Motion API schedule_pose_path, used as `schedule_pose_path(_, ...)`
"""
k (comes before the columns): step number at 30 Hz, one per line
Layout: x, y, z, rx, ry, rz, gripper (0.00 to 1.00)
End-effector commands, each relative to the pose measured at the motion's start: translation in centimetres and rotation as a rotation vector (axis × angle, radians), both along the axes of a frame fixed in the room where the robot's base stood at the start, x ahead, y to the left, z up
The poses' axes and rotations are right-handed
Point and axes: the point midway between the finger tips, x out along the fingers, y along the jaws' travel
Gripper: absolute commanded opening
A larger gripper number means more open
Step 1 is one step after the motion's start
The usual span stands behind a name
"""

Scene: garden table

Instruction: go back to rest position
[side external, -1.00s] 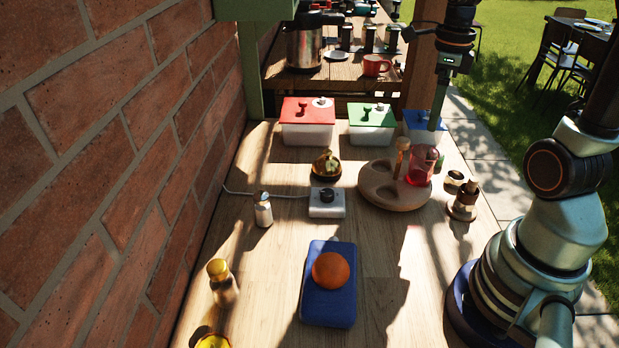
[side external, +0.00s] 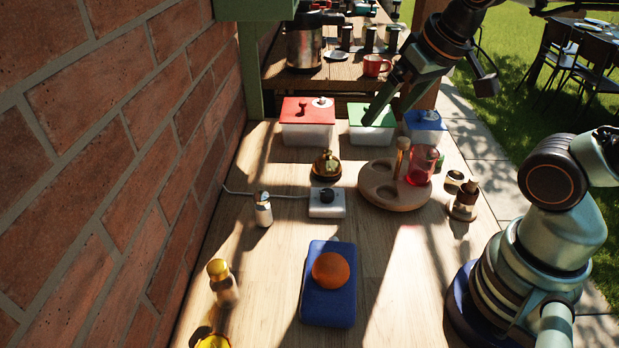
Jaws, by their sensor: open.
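My gripper (side external: 388,108) hangs in the air at the upper right, tilted with its fingers pointing down and left. Its fingers are apart and nothing shows between them. In the picture the fingertips overlap the box with the green lid (side external: 372,133); I cannot tell how far above it they are. The round wooden holder (side external: 392,196) stands in front of the boxes, with a red see-through jar (side external: 421,166) and a wooden peg-like piece (side external: 402,157) at its back.
Boxes with red (side external: 308,110) and blue (side external: 425,121) lids flank the green one. A gold bell (side external: 326,166), a white switch box (side external: 326,206), small bottles (side external: 464,202) and an orange ball (side external: 331,270) on a blue block (side external: 327,304) stand on the table. A brick wall (side external: 100,170) bounds the left.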

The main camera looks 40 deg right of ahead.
Motion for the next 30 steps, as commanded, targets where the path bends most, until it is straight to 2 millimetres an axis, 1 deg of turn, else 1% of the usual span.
schedule_pose_path(1,-0.07,0.36,0.1,-0.019,-0.011,0.05,1.0)
schedule_pose_path(3,-0.14,0.58,0.11,-0.039,-0.018,0.096,1.0)
schedule_pose_path(6,-0.16,0.69,0.11,-0.05,-0.021,0.118,1.0)
schedule_pose_path(30,-0.15,0.65,0.12,-0.049,-0.02,0.115,1.0)
